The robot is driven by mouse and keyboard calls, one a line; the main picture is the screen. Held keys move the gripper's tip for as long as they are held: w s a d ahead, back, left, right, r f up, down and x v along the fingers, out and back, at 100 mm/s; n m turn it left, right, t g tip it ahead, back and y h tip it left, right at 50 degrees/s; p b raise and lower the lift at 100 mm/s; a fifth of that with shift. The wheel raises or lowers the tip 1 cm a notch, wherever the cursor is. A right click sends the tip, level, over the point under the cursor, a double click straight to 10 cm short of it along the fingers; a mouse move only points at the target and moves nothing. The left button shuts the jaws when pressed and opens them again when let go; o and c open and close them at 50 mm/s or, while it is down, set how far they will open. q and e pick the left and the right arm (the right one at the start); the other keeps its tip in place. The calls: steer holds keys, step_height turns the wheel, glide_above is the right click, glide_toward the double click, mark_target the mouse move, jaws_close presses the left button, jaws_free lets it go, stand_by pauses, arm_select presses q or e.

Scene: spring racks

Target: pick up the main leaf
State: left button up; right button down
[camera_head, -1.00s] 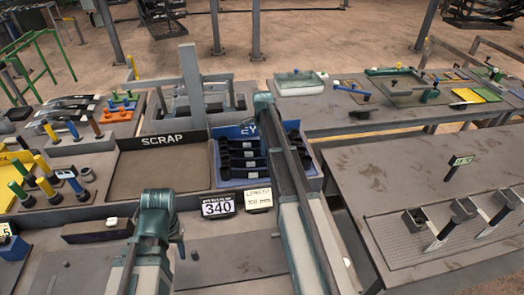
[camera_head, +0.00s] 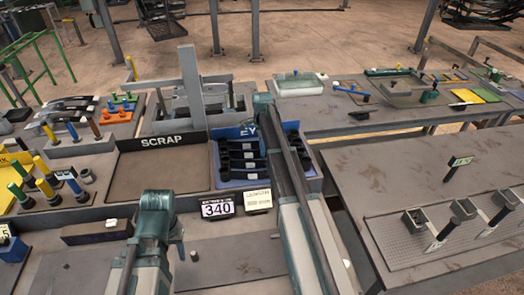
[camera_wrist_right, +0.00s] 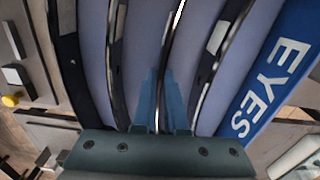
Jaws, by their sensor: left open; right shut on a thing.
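The blue tray (camera_head: 228,184) labelled EYES holds several dark leaves with pale labels (camera_head: 243,164). In the right wrist view, curved leaves stand on edge with gaps between them, and the blue EYES rim (camera_wrist_right: 265,95) is on the right. My right gripper (camera_wrist_right: 162,85) is shut on the middle leaf (camera_wrist_right: 167,45), its blue fingers on both sides of the thin strip. In the head view its fingers are hidden behind my right arm. My left arm is at the lower middle, left of the number sign; its fingers do not show.
An empty SCRAP tray (camera_head: 155,180) lies left of the leaf tray. A 340 sign (camera_head: 218,207) and a paper note (camera_head: 258,199) stand in front. A grey table (camera_head: 400,165) with a perforated plate (camera_head: 400,252) is at right, its far left part clear.

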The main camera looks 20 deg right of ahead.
arm_select(q)
steer(key=shift+r, duration=0.15)
arm_select(e)
steer(key=shift+r, duration=0.15)
arm_select(q)
step_height(320, 180, up, 10)
steer(key=p, duration=1)
arm_select(e)
step_height(320, 180, up, 10)
